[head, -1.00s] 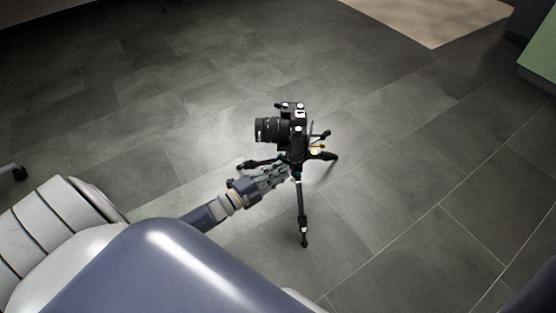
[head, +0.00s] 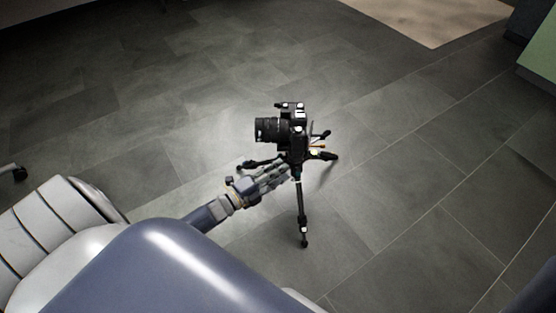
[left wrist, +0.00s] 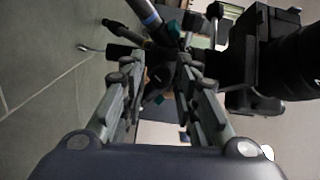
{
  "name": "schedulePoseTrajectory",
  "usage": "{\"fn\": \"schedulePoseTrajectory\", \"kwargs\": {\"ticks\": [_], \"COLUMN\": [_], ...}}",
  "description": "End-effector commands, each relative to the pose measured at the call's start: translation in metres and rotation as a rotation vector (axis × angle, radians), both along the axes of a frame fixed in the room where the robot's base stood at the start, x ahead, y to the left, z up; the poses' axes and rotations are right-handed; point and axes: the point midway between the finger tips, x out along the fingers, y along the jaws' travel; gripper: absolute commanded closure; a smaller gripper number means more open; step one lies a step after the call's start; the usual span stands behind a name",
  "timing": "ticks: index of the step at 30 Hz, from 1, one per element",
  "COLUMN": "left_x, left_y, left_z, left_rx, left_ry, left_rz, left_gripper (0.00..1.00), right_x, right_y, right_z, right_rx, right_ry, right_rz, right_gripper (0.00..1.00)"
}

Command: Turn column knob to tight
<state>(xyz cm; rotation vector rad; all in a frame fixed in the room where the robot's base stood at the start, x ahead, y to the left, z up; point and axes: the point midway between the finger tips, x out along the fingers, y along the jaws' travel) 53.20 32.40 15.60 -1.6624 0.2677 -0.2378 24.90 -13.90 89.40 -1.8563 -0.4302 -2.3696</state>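A black camera (head: 290,122) sits on a small black tripod (head: 301,210) standing on the floor in the head view. My left gripper (head: 285,168) reaches in from the lower left, its fingertips beside the tripod's column just below the camera. The camera (left wrist: 262,50) shows large at the right of that view. I cannot make out the column knob clearly, nor whether a finger touches it. My right gripper is not in view.
The tripod's spread legs reach out around the left gripper; one leg (head: 260,162) lies close behind its fingers. The grey tiled floor (head: 420,170) around the tripod is clear. A chair foot (head: 14,172) shows at the far left.

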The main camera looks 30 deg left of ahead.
Motion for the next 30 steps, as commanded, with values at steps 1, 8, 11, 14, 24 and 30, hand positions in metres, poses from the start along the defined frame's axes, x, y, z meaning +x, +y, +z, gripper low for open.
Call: {"fn": "schedulePoseTrajectory", "kwargs": {"ticks": [1,8,11,14,24,30], "left_x": [0.000,0.000,-0.002,-0.011,-0.073,-0.103], "left_y": [0.000,0.000,0.001,0.003,0.024,0.034], "left_z": [0.000,0.000,0.000,-0.001,-0.001,0.000], "left_rx": [0.000,0.000,0.000,0.000,0.000,0.000], "left_ry": [0.000,-0.001,0.000,0.002,0.003,0.001], "left_rz": [0.000,-0.001,-0.001,-0.001,-0.001,0.000], "left_gripper": [0.62,0.62,0.62,0.62,0.62,0.62], "right_x": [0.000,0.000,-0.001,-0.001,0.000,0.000], "right_y": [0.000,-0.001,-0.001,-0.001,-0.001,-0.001], "right_z": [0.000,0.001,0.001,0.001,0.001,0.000], "right_rx": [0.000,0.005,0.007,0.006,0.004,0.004], "right_ry": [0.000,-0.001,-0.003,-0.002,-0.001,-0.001], "right_rz": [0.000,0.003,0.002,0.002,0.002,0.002], "right_gripper": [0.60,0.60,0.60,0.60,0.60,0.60]}}
